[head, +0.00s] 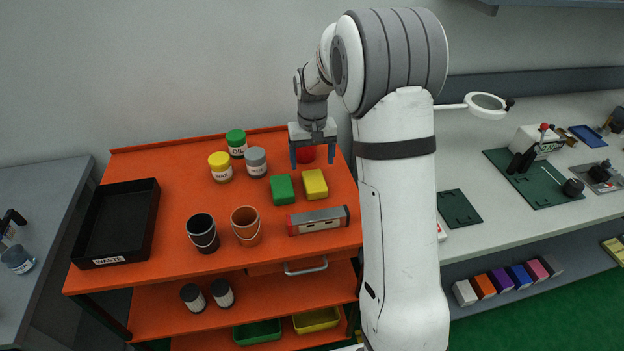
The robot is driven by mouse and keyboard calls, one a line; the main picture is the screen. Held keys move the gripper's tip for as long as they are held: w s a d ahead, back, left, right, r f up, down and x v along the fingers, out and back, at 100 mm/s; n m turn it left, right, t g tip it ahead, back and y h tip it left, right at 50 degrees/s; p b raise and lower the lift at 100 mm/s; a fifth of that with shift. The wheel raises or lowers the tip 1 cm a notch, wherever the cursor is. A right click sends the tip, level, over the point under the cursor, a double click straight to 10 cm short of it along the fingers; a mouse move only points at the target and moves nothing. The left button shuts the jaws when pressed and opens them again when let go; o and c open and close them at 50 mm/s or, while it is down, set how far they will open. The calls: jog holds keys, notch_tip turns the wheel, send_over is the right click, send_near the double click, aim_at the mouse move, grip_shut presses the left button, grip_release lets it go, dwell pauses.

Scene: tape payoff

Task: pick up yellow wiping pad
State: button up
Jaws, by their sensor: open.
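The yellow wiping pad (315,184) lies on the top shelf of the orange cart (175,180), just right of a green pad (283,190). My gripper (313,160) points down above the cart, its two fingers spread apart with nothing held between them. In the picture it is just above the yellow pad, toward the back of the cart. A red round thing (305,154) shows behind and between the fingers and is partly hidden by them. The gap between the fingertips and the pad's height cannot be judged exactly.
A grey and red box (318,220) lies in front of the pads. Jars with green (236,143), yellow (220,166) and grey (256,162) lids stand left. Black (202,233) and copper (246,225) buckets stand front left, near a black waste tray (115,222). My arm hides the cart's right side.

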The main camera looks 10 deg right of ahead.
aim_at(314, 179)
jog(key=f, duration=0.2)
jog(key=f+p, duration=0.1)
jog(key=f, duration=0.5)
jog(key=shift+s+d, duration=0.1)
jog(key=shift+d, duration=0.15)
jog(key=shift+r, duration=0.1)
jog(key=c, duration=1.1)
jog(key=shift+o, duration=0.2)
notch_tip(314, 179, up, 10)
jog(key=shift+r+b, duration=0.1)
jog(key=shift+b, duration=0.35)
jog(key=o, duration=0.5)
jog(key=shift+c, duration=0.2)
jog(key=c, duration=0.4)
